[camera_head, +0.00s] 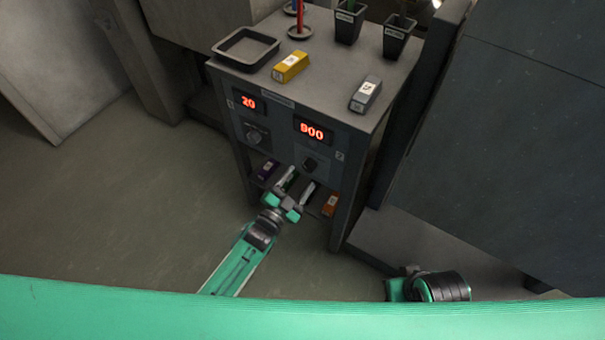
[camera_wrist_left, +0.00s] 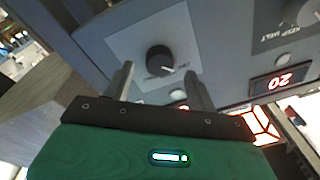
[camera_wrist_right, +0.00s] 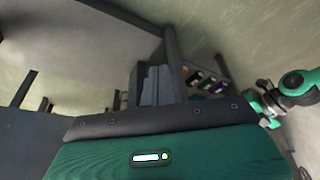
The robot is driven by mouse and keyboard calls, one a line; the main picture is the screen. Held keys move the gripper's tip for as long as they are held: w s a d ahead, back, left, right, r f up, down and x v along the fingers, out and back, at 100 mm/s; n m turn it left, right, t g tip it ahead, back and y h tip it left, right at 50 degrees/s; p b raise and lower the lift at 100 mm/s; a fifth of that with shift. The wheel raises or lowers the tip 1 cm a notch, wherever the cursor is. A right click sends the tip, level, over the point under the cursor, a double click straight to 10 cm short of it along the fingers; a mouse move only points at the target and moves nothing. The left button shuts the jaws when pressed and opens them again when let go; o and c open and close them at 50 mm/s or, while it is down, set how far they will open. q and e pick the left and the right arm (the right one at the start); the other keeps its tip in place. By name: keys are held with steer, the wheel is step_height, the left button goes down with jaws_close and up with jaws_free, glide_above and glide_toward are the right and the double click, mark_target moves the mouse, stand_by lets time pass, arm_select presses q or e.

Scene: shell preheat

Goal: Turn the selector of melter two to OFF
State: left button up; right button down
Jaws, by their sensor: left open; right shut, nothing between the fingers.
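The melter cabinet's front panel (camera_head: 283,128) has two red displays and two knobs. Melter two's selector (camera_head: 310,164) is a dark round knob below the right display (camera_head: 312,130), which shows three digits ending in 00. In the left wrist view the selector (camera_wrist_left: 160,59) stands ahead of the fingers, apart from them; its pale pointer mark faces lower right. My left gripper (camera_head: 297,185) is open and empty, just below and in front of this knob. My right gripper (camera_wrist_right: 151,84) is shut and empty, away from the panel.
Melter one's display (camera_head: 248,101) reads 20, with its knob (camera_head: 254,136) below. On top stand a black tray (camera_head: 246,49), a yellow block (camera_head: 291,66), a grey block (camera_head: 366,94) and dark cups (camera_head: 397,37). Small blocks lie on the lower shelf. A dark slab (camera_head: 500,150) fills the right.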

arm_select(q)
steer(key=v, duration=1)
steer(key=shift+s+a, duration=0.25)
steer(key=shift+s, duration=0.05)
arm_select(e)
steer(key=shift+x, duration=0.85)
steer(key=shift+s, duration=0.1)
